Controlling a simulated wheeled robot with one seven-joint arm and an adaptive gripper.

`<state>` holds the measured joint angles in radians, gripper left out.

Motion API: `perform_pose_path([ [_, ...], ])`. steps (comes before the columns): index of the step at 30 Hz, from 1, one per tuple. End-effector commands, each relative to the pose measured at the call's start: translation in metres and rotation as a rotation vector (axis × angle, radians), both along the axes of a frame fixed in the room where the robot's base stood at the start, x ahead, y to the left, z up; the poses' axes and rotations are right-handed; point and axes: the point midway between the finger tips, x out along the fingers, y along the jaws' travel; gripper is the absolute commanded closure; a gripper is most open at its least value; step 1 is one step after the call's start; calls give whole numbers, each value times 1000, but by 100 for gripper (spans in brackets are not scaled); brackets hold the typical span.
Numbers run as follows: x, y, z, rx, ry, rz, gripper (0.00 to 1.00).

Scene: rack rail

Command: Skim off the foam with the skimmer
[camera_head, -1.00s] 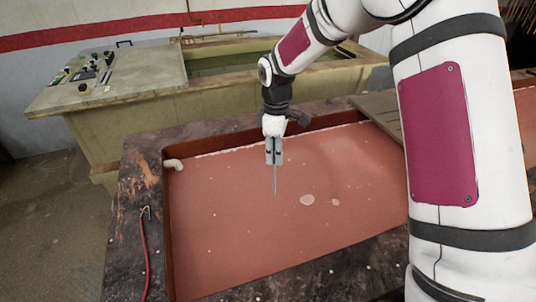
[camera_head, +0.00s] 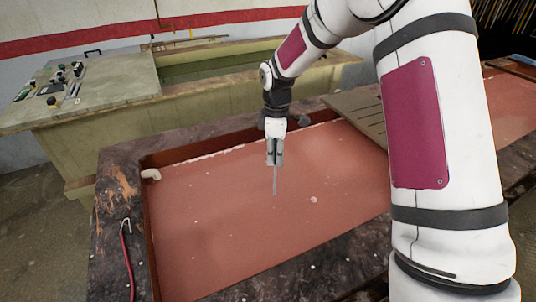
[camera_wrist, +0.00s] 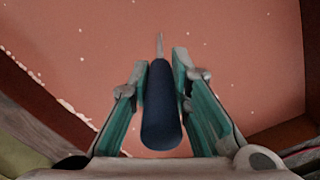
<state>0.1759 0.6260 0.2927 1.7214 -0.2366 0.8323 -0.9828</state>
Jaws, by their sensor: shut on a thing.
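My gripper (camera_head: 275,158) points down over the red-brown liquid in the near tank (camera_head: 148,215). In the wrist view my gripper (camera_wrist: 160,100) is shut on the dark blue handle of the skimmer (camera_wrist: 160,110), which lies between its two fingers. The skimmer's thin grey shaft (camera_head: 275,182) runs down from the fingers and ends at the liquid; its head cannot be seen. A small pale foam patch (camera_head: 313,199) floats to the right of the shaft. A pale foam line (camera_head: 210,155) runs along the far wall, and tiny specks dot the liquid.
A slatted board (camera_head: 365,118) lies across the tank at right. A white pipe fitting (camera_head: 150,174) is at the far left corner. Behind stands a pale green tank with a control panel (camera_head: 55,88).

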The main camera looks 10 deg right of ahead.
Motion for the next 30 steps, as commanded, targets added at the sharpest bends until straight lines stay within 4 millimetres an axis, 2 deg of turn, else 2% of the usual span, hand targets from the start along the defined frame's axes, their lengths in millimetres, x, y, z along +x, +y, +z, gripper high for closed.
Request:
perform_pose_path([
  [9, -3, -25, 1, 0, -1, -2, 100],
  [17, -4, -34, 1, 1, -1, 0, 100],
  [30, -14, -67, 1, 0, -1, -2, 100],
])
